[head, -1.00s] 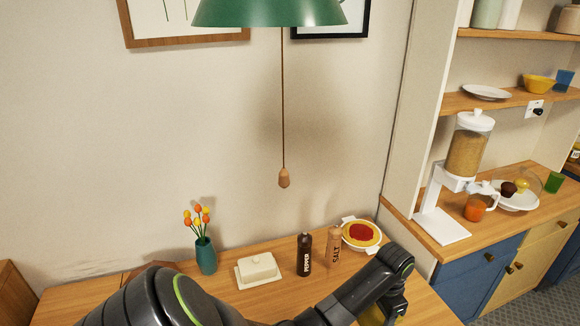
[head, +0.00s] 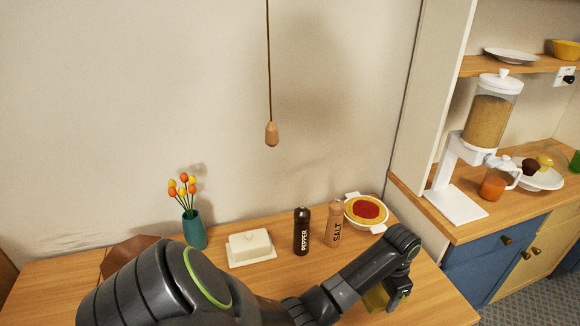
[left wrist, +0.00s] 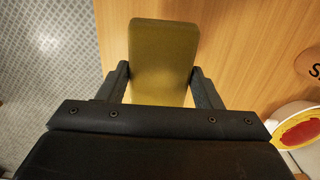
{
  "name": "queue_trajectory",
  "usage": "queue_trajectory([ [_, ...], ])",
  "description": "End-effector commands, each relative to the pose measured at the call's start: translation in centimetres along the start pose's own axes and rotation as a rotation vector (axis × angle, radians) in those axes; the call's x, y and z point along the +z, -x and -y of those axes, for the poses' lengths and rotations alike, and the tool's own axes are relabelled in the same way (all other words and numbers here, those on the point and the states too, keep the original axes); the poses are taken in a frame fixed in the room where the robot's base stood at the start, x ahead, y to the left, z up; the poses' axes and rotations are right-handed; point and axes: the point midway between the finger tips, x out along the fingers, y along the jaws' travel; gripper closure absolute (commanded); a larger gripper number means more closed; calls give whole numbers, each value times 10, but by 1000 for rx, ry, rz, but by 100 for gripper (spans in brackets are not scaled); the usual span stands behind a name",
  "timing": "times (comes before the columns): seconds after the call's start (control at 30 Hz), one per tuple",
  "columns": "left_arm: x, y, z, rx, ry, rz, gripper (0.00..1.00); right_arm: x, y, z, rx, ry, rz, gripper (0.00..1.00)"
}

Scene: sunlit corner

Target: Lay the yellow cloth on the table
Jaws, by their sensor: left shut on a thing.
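The yellow cloth (left wrist: 162,60) is a folded, olive-yellow block between the fingers of my left gripper (left wrist: 160,85) in the left wrist view. The gripper is shut on it. In the head view the left gripper (head: 393,296) is at the right end of the wooden table (head: 440,300), and part of the cloth (head: 375,298) shows beside it, low near the tabletop. I cannot tell whether the cloth touches the table. My arm hides part of the table. My right gripper is not in view.
On the table stand a teal vase (head: 194,230) with flowers, a butter dish (head: 250,246), a pepper mill (head: 302,231), a salt mill (head: 334,223) and a pie dish (head: 366,211). A pull cord (head: 271,133) hangs above. A counter with a cereal dispenser (head: 489,120) stands at right.

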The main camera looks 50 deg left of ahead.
Motion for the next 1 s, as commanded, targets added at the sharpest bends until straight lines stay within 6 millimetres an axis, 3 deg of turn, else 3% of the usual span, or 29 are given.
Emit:
queue_trajectory([
  [0.2,0,-4,0,1,0,1,62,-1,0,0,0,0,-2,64],
  [0.5,1,-52,-1,1,0,3,62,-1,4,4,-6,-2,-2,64],
  [1.0,0,-100,0,-1,-1,0,62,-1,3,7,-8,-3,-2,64],
])
